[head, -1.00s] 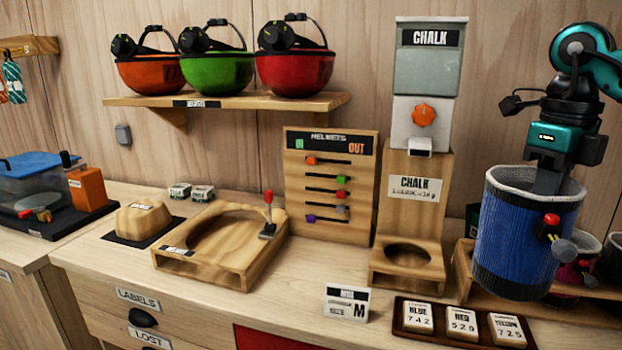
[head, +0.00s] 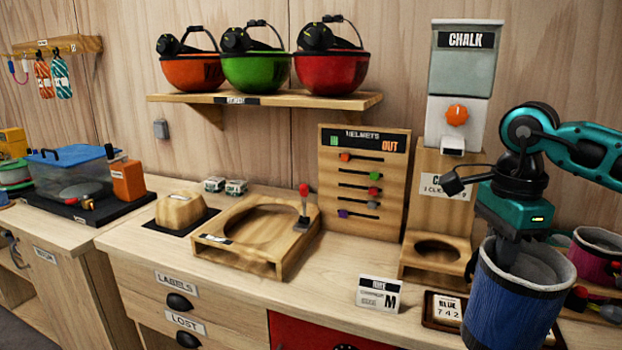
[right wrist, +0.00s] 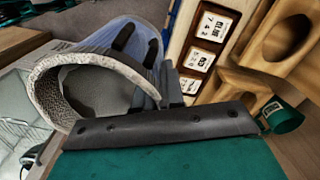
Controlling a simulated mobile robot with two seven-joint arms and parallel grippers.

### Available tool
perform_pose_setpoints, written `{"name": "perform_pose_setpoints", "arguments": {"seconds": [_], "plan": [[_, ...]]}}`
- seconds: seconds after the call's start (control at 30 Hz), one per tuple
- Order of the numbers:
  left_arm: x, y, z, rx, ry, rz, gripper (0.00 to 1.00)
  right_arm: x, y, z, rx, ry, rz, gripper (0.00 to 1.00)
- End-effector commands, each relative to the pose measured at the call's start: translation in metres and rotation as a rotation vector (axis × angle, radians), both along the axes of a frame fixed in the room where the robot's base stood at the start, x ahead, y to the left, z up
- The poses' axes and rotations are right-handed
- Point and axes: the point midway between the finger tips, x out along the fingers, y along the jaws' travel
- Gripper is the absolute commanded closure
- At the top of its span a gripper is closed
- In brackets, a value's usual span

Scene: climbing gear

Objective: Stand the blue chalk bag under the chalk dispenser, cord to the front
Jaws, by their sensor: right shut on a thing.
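The blue chalk bag (head: 520,308) hangs upright from my right gripper (head: 508,262) at the lower right of the head view. The gripper is shut on the bag's rim. The right wrist view shows the pale open mouth of the bag (right wrist: 50,85) beside the jaws. The chalk dispenser (head: 462,75) stands at the back with an orange knob and a small spout. Below it is a wooden stand with a round recess (head: 408,268), which is empty. My left gripper is out of view.
Number cards in a dark tray (head: 430,318) lie close to the bag, partly hidden by it. A small sign (head: 379,294) stands left of them. A magenta bag (head: 598,262) is at the right. The helmet board (head: 364,190) stands left of the dispenser.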

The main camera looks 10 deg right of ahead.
Motion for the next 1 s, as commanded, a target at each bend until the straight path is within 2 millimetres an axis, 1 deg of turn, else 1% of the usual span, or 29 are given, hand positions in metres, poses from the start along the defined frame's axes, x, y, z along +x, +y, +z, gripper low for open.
{"name": "perform_pose_setpoints", "arguments": {"seconds": [0.03, 0.23, 0.4, 0.5, 0.6, 0.7, 0.8, 1.0], "plan": [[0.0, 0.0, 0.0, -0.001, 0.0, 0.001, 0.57, 0.0, 0.01, -0.011, 0.0, 0.005, 0.116, 1.0], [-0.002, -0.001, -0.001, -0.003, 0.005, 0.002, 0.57, 0.0, 0.048, -0.05, 0.003, 0.004, 0.604, 1.0], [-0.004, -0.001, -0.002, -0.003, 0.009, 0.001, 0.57, -0.006, 0.082, -0.082, 0.004, 0.003, 1.025, 1.0], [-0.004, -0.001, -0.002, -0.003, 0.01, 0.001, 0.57, -0.012, 0.1, -0.098, 0.004, 0.001, 1.245, 1.0], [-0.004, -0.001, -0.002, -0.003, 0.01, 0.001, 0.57, -0.017, 0.115, -0.111, 0.003, 0.0, 1.423, 1.0], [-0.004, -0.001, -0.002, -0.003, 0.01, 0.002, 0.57, -0.021, 0.125, -0.119, 0.002, -0.002, 1.548, 1.0], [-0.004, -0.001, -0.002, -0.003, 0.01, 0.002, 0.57, -0.023, 0.13, -0.124, 0.002, -0.002, 1.619, 1.0], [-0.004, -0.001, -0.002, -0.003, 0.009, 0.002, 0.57, -0.024, 0.133, -0.125, 0.002, -0.002, 1.649, 1.0]]}}
